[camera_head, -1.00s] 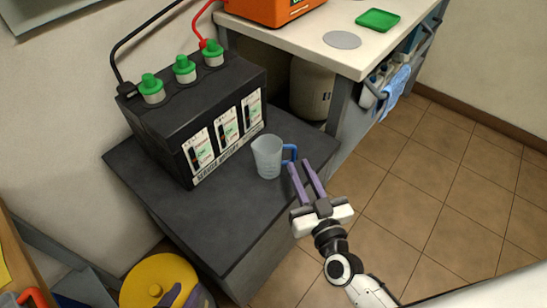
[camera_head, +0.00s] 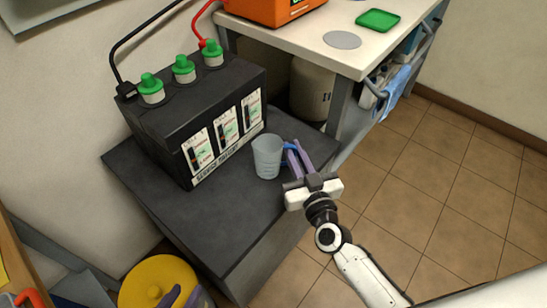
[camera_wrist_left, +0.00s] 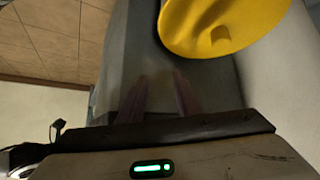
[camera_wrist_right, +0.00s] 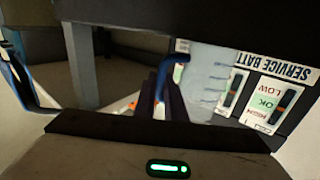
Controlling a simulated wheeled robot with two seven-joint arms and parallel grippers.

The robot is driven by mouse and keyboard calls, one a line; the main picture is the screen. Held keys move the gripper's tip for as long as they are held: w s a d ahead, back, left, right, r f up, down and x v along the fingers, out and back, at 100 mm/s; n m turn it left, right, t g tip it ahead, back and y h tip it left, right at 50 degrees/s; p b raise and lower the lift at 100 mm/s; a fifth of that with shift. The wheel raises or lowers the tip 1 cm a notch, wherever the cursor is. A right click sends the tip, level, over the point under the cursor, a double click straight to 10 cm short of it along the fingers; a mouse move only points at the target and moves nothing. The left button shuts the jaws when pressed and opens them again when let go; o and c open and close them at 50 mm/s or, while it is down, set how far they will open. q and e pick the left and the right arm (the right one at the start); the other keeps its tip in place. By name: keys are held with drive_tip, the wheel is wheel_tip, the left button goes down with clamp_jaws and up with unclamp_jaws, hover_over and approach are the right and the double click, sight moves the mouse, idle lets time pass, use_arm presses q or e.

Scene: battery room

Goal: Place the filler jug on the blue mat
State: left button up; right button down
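The filler jug (camera_head: 267,157) is a translucent cup with a blue handle, upright on the dark stand in front of the battery. My right gripper (camera_head: 295,154) is at its handle, the fingers apart. In the right wrist view, the blue handle shows between the fingertips (camera_wrist_right: 163,88) and the jug (camera_wrist_right: 205,78) just beyond; I cannot tell whether they touch. My left gripper (camera_head: 178,298) is low by the yellow lid, partly cut off by the picture edge; its fingers (camera_wrist_left: 158,85) are apart and empty in the left wrist view. I cannot make out a blue mat for certain.
The black battery (camera_head: 200,115) with green caps stands behind the jug on the dark stand (camera_head: 215,235). A pale workbench (camera_head: 300,40) holds an orange device (camera_head: 272,8), a grey disc (camera_head: 342,40) and a green tray (camera_head: 377,20). The yellow lid (camera_head: 150,280) is low left. Open floor lies right.

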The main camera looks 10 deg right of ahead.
use_arm(q)
drive_tip(key=shift+s, duration=0.1)
use_arm(e)
drive_tip(key=shift+r, duration=0.1)
